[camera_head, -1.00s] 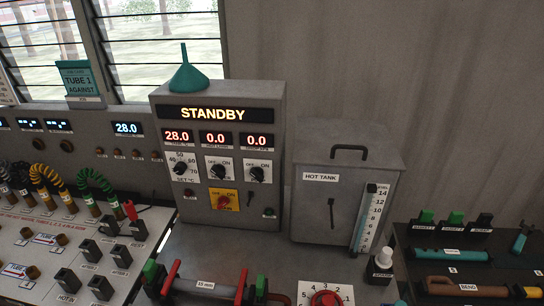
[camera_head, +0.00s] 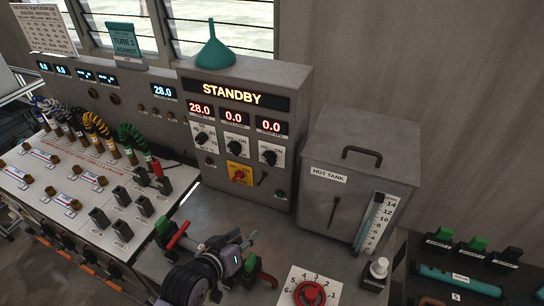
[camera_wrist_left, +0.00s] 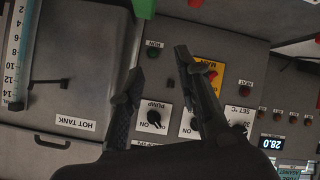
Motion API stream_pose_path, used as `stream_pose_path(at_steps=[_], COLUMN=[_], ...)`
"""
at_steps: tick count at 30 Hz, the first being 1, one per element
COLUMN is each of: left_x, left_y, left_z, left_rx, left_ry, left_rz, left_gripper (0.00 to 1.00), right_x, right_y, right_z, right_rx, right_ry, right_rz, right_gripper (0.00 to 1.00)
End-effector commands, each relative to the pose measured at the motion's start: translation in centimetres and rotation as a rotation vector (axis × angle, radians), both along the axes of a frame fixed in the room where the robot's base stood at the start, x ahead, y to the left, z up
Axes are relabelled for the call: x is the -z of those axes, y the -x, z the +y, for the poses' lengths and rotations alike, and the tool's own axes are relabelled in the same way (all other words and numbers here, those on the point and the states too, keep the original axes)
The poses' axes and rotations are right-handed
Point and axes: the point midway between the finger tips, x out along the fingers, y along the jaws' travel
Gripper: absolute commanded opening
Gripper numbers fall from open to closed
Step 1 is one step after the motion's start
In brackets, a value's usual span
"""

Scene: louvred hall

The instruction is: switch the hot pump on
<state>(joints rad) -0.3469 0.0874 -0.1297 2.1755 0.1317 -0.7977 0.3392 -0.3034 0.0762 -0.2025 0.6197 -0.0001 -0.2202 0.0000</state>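The control cabinet (camera_head: 300,90) shows STANDBY, with readouts 28.0, 0.0 and 0.0. Its right-hand OFF/ON knob (camera_head: 269,156) is the pump knob; in the left wrist view the black knob (camera_wrist_left: 154,117) sits by the word PUMP. In the head view its pointer leans towards the OFF side. A red main switch (camera_head: 239,175) on a yellow plate sits below the middle knob (camera_head: 235,147). My left gripper (camera_head: 246,241) is in front of and below the panel. In the left wrist view its fingers (camera_wrist_left: 158,63) are apart and empty, with the pump knob seen between them.
The hot tank (camera_head: 340,150) stands right of the cabinet, its level gauge (camera_head: 376,222) on the front. A teal funnel (camera_head: 215,48) is on the cabinet top.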

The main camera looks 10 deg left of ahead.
Motion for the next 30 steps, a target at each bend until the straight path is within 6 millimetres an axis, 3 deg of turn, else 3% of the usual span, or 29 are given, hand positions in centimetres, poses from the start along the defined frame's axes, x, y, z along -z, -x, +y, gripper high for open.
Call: stream_pose_path(at_steps=[1,3,6,12,20,30], left_x=[-1.2,-3.1,-5.6,-8.4,-8.6,-8.5], left_y=[-2.1,-4.5,-7.0,-9.1,-10.8,-15.3], left_z=[-0.3,-0.6,-0.7,-0.5,-0.7,-1.6], left_rx=[-0.027,-0.062,-0.099,-0.134,-0.139,-0.138], left_ry=[0.068,0.166,0.287,0.424,0.444,0.442], left_rz=[-0.078,-0.181,-0.305,-0.44,-0.46,-0.46], left_gripper=[0.31,0.31,0.31,0.31,0.31,0.31], right_x=[0.0,0.0,0.0,0.0,0.7,2.8], right_y=[0.0,0.0,0.0,-0.1,-0.3,-0.3], right_z=[0.0,0.0,0.1,0.0,-0.5,-0.5], right_rx=[0.0,0.0,0.001,0.001,0.003,0.003], right_ry=[0.0,0.0,-0.001,0.0,0.006,0.006], right_rz=[0.0,0.0,0.0,-0.001,-0.003,-0.004], right_gripper=[0.9,0.9,0.9,0.9,0.9,0.9])
